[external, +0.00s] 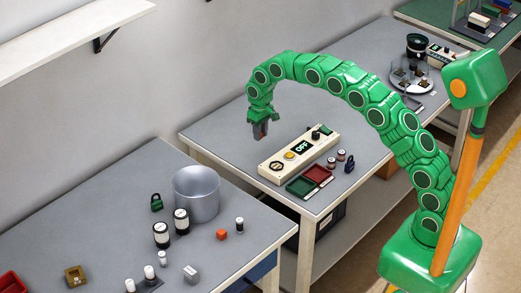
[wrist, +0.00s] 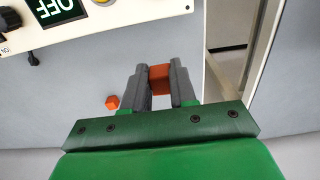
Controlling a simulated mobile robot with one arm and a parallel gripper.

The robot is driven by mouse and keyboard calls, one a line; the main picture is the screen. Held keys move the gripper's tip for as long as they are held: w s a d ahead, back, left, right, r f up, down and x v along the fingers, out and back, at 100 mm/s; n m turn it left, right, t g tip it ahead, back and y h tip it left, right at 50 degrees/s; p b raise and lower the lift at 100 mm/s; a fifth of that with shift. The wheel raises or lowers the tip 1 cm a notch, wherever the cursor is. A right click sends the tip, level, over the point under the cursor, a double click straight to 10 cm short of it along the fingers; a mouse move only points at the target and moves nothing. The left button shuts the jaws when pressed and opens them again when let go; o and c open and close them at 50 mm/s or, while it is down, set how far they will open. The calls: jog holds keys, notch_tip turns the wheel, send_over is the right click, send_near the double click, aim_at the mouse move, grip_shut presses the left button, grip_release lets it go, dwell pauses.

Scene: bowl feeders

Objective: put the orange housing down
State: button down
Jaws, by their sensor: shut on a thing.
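My gripper (external: 260,130) hangs pointing down from the curved green arm, over the far grey table, beside the cream control box. In the wrist view its two grey fingers are shut on the orange housing (wrist: 159,78), a small block held between the fingertips. In the external view the fingers largely hide it. I cannot tell exactly how far it is above the table.
The control box (external: 299,152) reads OFF; red and green trays (external: 309,181) are in front of it. The table edge and a gap (wrist: 226,50) lie right of the gripper in the wrist view.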

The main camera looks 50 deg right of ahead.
jog(key=shift+s+d+r, duration=0.1)
jog(key=shift+s+r, duration=0.3)
jog(key=shift+s, duration=0.35)
jog(key=shift+s+r, duration=0.35)
jog(key=shift+s, duration=0.4)
jog(key=s+a+r, duration=0.3)
jog(key=s+a, duration=0.9)
jog(key=a, duration=0.3)
jog(key=s+a+r, duration=0.1)
jog(key=s+a, duration=0.3)
jog(key=s, duration=0.4)
jog(key=s+a+r, duration=0.1)
jog(key=s+a, duration=0.4)
jog(key=s, duration=0.3)
jog(key=w+a+f, duration=0.2)
jog(key=w+f, duration=0.1)
jog(key=w+a+f, duration=0.2)
jog(key=w+f, duration=0.1)
jog(key=w, duration=0.1)
jog(key=w+a+f, duration=0.2)
jog(key=w+f, duration=0.1)
jog(key=w, duration=0.1)
jog(key=shift+a, duration=0.3)
jog(key=shift+w+a+f, duration=0.15)
jog(key=shift+w+f, duration=0.05)
jog(key=shift+f, duration=0.3)
jog(key=shift+w+a+f, duration=0.1)
jog(key=shift+w+f, duration=0.1)
jog(key=shift+f, duration=1.5)
